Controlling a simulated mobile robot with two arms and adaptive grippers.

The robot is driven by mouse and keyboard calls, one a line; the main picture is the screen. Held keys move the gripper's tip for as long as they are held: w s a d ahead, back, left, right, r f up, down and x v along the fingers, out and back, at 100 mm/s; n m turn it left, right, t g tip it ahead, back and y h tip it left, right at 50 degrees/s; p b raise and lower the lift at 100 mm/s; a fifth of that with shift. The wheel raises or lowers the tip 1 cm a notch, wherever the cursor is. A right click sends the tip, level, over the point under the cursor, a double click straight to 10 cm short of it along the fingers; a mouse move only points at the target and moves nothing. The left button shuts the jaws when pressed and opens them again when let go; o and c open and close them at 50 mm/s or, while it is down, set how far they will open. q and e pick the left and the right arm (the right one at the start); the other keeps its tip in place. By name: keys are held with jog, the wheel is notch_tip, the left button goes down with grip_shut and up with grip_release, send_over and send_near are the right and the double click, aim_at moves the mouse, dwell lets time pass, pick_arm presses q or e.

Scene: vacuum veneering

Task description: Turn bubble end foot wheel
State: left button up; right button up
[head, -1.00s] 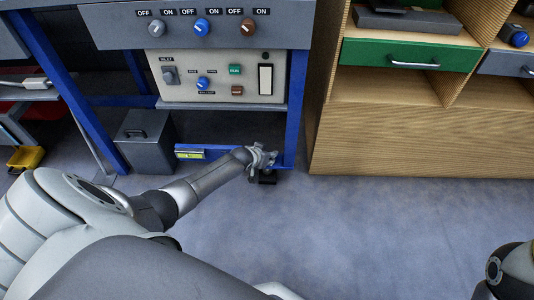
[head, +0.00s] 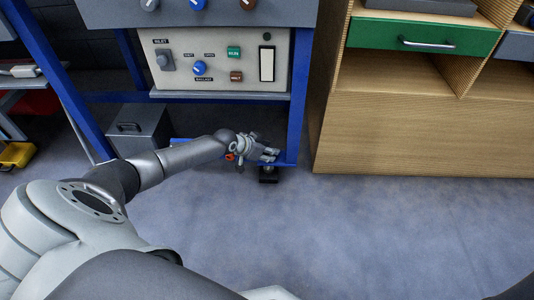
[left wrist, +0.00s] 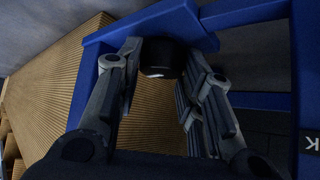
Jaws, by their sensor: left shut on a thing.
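The foot wheel (left wrist: 158,55) shows in the left wrist view as a dark round piece under the blue frame corner. My left gripper (left wrist: 160,68) has a finger on each side of it and is shut on it. In the head view my left gripper (head: 262,151) is at the lower end of the blue frame leg, above the black foot (head: 268,177). The gripper hides the wheel there. The bubble level is hidden behind my left arm. My right gripper is not in view.
The control panel (head: 215,62) with knobs and buttons sits above my arm. A grey box (head: 138,130) stands on the floor at left. A wooden cabinet (head: 410,135) stands to the right of the blue leg (head: 299,100). The floor (head: 400,225) in front is clear.

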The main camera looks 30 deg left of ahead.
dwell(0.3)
pick_arm(q)
jog(key=o, duration=0.7)
jog(key=shift+o, duration=0.2)
jog(key=v, duration=1.2)
jog(key=shift+o, duration=0.3)
jog(key=shift+d, duration=0.1)
